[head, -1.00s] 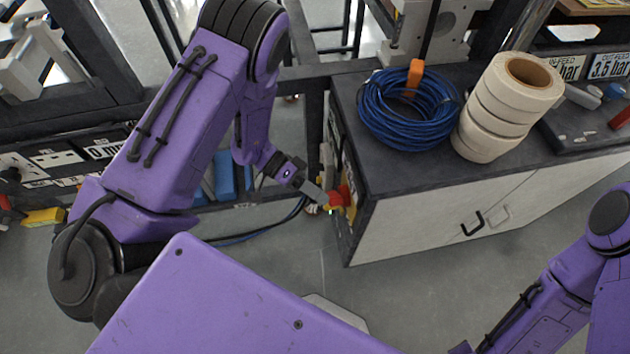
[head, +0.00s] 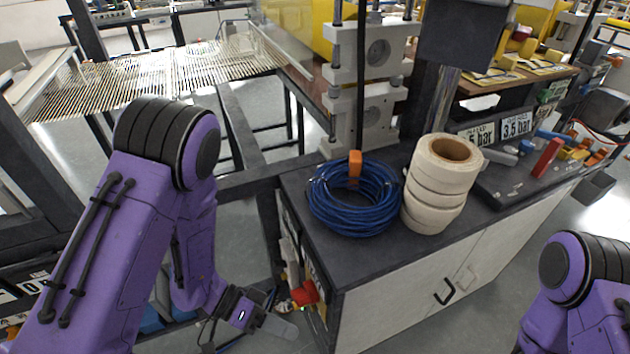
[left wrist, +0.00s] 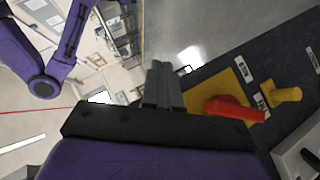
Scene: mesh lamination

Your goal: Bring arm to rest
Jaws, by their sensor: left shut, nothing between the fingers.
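My left gripper (head: 280,327) is in the lower middle of the head view, below and a little left of a red switch handle (head: 305,292) on the end of the cabinet. In the left wrist view its two grey fingers (left wrist: 163,80) lie together with nothing between them. The red handle (left wrist: 235,108) on its yellow plate (left wrist: 226,87) is to the right of the fingers there, with a visible gap. My right arm shows at the right edge of the head view; its gripper is out of the picture.
The cabinet (head: 395,285) stands right of my left gripper. On its top are a blue cable coil (head: 355,215) and a stack of off-white rolls (head: 438,190). A dark frame and slatted rack (head: 150,80) are behind my left arm. A yellow knob (left wrist: 285,95) sits beyond the red handle.

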